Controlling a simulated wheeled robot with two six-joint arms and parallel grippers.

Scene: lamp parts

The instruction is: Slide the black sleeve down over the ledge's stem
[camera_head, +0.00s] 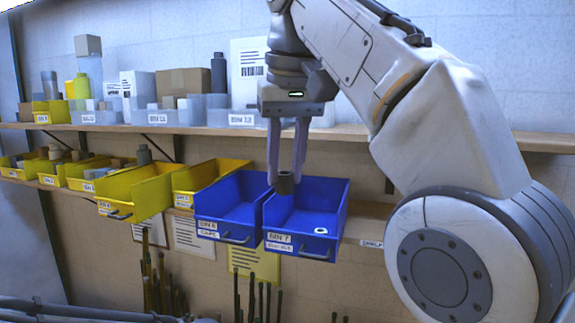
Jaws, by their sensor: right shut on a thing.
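My right gripper (286,178) points straight down in front of the shelves. My left gripper is not in view.
A small white ring (320,230) lies in the front of BIN 7. Another blue bin (225,205) stands at its left, with yellow bins (140,190) further left. The upper shelf (400,133) carries boxes and bottles behind the gripper. Dark rods stand below.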

